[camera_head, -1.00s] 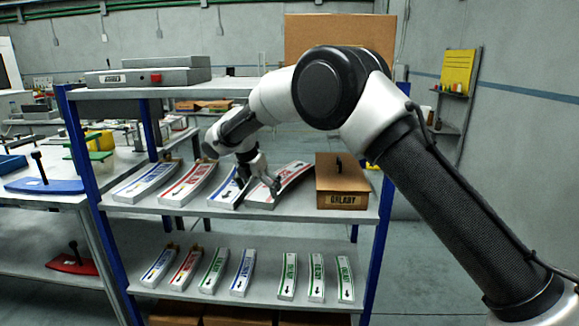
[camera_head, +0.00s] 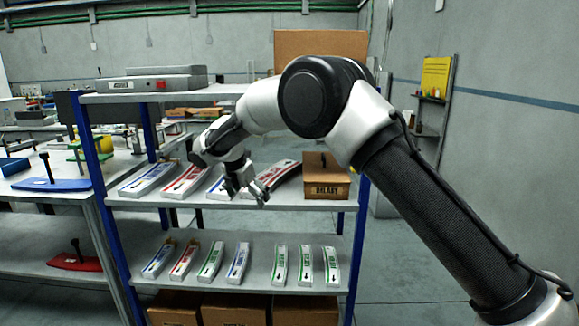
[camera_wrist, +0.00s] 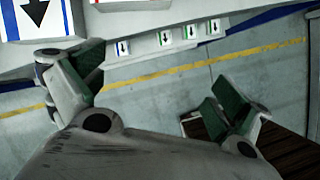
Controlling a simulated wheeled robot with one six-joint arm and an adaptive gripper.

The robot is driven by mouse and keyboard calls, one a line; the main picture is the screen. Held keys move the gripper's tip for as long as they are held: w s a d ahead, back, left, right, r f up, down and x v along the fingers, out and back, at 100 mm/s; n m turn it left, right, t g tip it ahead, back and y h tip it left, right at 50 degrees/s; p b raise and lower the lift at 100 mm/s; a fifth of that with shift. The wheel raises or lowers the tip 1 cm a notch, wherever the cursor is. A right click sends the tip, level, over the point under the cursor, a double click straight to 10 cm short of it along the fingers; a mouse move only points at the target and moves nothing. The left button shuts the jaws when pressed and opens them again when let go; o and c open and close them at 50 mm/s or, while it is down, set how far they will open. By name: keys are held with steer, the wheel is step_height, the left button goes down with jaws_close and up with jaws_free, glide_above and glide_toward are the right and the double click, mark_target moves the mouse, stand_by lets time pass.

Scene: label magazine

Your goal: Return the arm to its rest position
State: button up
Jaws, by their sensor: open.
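My gripper (camera_head: 252,193) is open and empty at the front edge of the middle shelf (camera_head: 305,206) in the head view. My arm reaches in from the lower right, bent at a high elbow. The gripper hides part of a blue-marked label stack (camera_head: 217,188) and a red-marked stack (camera_head: 278,173) behind it. In the wrist view the two green-padded fingers (camera_wrist: 160,98) are spread apart with nothing between them, and floor shows beyond them.
More label stacks lie left on the middle shelf (camera_head: 147,180) and along the lower shelf (camera_head: 238,262). A brown box (camera_head: 326,182) stands right of my gripper. Blue posts (camera_head: 354,245) bound the rack. A workbench (camera_head: 50,200) stands at left. Open floor (camera_head: 405,270) lies to the right.

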steer(key=s+d+f+m+g, duration=0.2)
steer(key=s+d+f+m, duration=0.1)
steer(key=s+d+m, duration=0.5)
steer(key=s+d+r+m+g, duration=0.1)
steer(key=s+d+r+m, duration=0.35)
steer(key=d, duration=0.35)
steer(key=s+d+r+m+y, duration=0.1)
steer(key=s+d+r+m, duration=0.3)
steer(key=d, duration=0.3)
steer(key=s+d+r+m+g, duration=0.1)
steer(key=s+d+r+m, duration=0.2)
steer(key=s+d+m, duration=0.35)
steer(key=s+d+r+m+t, duration=0.2)
steer(key=s+d+r+m, duration=0.1)
steer(key=s+d, duration=0.5)
steer(key=s+d+r+m+t+y, duration=0.1)
steer(key=s+d+r+m+t, duration=0.1)
steer(key=s+d, duration=0.7)
steer(key=d+r+m, duration=0.1)
steer(key=d, duration=0.1)
steer(key=shift+s+d+r+m, duration=0.2)
steer(key=shift+d+r+m, duration=0.1)
steer(key=shift+d+r, duration=0.1)
